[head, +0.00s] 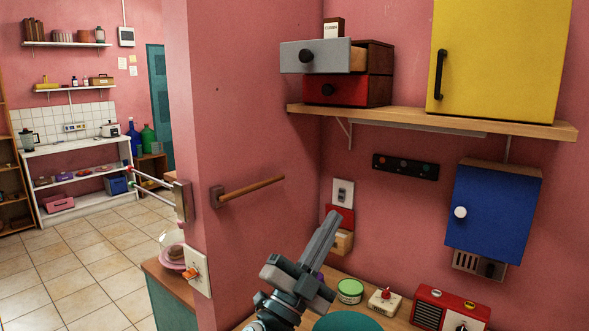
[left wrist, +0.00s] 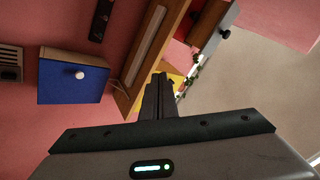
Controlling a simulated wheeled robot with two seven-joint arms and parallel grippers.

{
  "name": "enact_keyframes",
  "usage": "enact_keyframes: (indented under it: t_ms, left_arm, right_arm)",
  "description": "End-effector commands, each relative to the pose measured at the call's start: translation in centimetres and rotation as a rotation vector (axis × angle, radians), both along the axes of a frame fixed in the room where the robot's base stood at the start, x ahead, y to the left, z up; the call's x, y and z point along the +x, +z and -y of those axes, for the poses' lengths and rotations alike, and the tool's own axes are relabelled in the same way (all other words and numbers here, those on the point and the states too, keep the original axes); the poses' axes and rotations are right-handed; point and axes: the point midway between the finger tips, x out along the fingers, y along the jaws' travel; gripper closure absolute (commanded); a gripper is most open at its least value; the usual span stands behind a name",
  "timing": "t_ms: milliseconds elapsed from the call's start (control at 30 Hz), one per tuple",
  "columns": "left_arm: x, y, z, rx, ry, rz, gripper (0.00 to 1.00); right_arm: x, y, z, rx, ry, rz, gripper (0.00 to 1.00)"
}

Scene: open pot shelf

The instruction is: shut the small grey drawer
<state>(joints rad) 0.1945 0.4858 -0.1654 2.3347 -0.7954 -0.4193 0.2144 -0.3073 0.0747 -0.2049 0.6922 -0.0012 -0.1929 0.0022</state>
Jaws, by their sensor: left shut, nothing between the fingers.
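The small grey drawer (head: 316,55) is the upper one of a small two-drawer chest on the wooden shelf. It is pulled out, its grey front with a dark round knob standing well forward of the red drawer (head: 334,90) below, which looks shut. My left gripper (head: 333,216) points up, shut and empty, below the shelf and apart from the drawer. Its fingers (left wrist: 161,78) show closed in the left wrist view. My right gripper is not in view.
The wooden shelf (head: 440,119) juts out above my left gripper. A yellow cabinet (head: 500,60) stands right on the shelf, and a blue cabinet (head: 492,215) hangs below. A wooden rail (head: 250,188) sticks out left. A counter with several items lies below.

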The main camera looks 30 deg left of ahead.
Motion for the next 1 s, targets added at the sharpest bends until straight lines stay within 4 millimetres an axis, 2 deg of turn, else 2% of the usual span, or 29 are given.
enact_keyframes:
  t_ms: [33,100,200,300,400,567,667,767,867,967,1000]
  left_arm:
    - [-0.4,3.4,1.0,0.085,-0.018,0.096,1.00]
    - [-1.4,7.0,2.7,0.209,-0.043,0.214,1.00]
    - [-2.8,11.1,5.1,0.394,-0.067,0.363,1.00]
    - [-4.2,14.1,7.5,0.593,-0.080,0.486,1.00]
    - [-5.1,16.0,9.4,0.800,-0.077,0.579,1.00]
    - [-5.2,17.8,10.9,1.142,-0.035,0.662,1.00]
    - [-4.5,18.6,10.5,1.354,0.018,0.664,1.00]
    - [-3.3,19.7,9.0,1.556,0.092,0.628,1.00]
    - [-2.1,21.1,6.2,1.741,0.188,0.547,1.00]
    - [-1.2,23.2,2.4,1.899,0.301,0.429,1.00]
    - [-1.0,24.2,0.5,1.952,0.350,0.370,1.00]
  right_arm:
    - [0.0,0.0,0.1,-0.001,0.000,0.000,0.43]
    - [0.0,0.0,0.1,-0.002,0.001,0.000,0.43]
    - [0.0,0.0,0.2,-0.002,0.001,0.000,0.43]
    - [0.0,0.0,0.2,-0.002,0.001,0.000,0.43]
    - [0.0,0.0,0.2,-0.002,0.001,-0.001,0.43]
    - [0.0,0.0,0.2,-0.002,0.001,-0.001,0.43]
    - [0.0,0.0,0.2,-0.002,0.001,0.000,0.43]
    - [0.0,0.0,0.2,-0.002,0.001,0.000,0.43]
    - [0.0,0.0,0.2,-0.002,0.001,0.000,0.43]
    - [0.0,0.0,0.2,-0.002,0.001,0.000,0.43]
    - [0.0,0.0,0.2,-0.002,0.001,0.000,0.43]
